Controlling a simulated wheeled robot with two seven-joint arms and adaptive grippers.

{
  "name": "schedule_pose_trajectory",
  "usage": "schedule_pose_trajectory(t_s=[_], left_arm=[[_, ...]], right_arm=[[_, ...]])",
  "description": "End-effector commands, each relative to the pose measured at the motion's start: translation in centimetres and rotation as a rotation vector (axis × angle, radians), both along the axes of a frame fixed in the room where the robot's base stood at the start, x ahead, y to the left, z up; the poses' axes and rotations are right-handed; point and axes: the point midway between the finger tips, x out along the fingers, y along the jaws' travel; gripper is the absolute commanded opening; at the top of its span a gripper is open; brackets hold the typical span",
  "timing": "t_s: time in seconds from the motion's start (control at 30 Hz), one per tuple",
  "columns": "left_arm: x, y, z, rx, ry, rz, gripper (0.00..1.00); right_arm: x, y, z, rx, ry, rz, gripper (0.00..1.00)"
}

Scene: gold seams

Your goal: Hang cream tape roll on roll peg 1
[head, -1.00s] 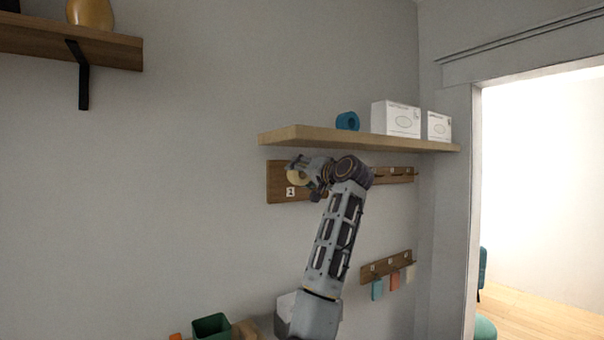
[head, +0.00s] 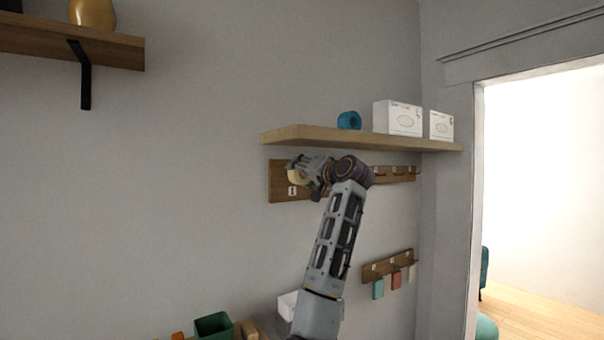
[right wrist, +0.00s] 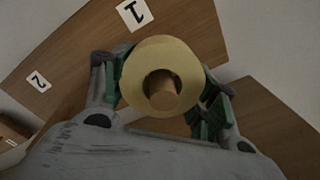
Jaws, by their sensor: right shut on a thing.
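The cream tape roll (right wrist: 160,55) is held between the two fingers of my right gripper (right wrist: 160,84), which is shut on it. In the head view the roll (head: 296,177) and the right gripper (head: 303,170) are at the left end of the wooden peg board (head: 277,182), under the shelf. In the right wrist view, a round wooden peg (right wrist: 162,97) shows inside the roll's hole, below the board's label 1 (right wrist: 134,14). I cannot tell how far the peg passes into the roll. My left gripper is not in view.
A light shelf (head: 300,138) juts out just above the gripper, carrying a blue roll (head: 349,120) and white boxes (head: 398,118). A lower hook rail (head: 387,265) holds small coloured tags. Label 2 (right wrist: 38,82) marks another place on the board.

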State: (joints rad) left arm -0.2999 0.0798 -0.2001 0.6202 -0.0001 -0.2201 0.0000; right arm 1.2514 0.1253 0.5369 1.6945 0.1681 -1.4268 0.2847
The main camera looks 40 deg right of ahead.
Motion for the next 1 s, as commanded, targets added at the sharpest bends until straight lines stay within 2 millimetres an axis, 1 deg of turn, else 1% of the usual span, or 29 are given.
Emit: schedule_pose_trajectory(t_s=[0.63,1.0], left_arm=[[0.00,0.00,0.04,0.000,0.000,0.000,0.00],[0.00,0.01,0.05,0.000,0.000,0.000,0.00]], right_arm=[[0.84,-0.10,-0.43,0.000,0.000,0.000,0.34],[0.89,-0.11,-0.46,0.000,0.000,0.000,0.34]])
